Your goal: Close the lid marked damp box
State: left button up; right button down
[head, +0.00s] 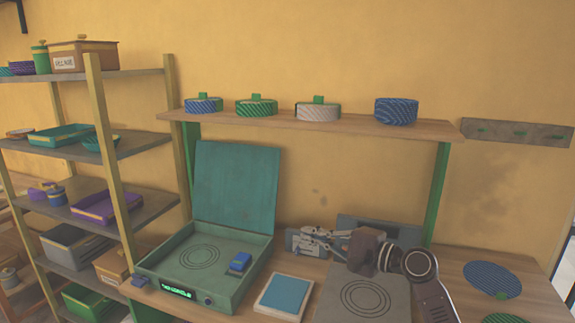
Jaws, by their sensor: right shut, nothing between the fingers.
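A teal-green box (225,290) stands on the bench at the centre left, with a glowing green label on its front too small to read surely. Its teal lid (236,185) stands open, nearly upright at the back. The inside floor shows ring marks, and a small blue block (239,263) sits at its right side. My right gripper (303,240) is shut and empty, to the right of the box and lid and apart from them. Its arm comes in from the lower right. My left gripper is not in view.
A blue-topped pad (284,296) and a grey plate with rings (362,300) lie right of the box. A grey block (400,232) stands behind my right arm. A shelf (330,124) with round lidded containers runs above. A loaded rack (80,150) stands left.

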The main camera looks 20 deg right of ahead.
aim_at(235, 185)
jog(key=i+l, duration=0.2)
jog(key=i, duration=0.2)
jog(key=i+l, duration=0.2)
jog(key=i, duration=0.2)
jog(key=i+l, duration=0.2)
jog(key=i, duration=0.2)
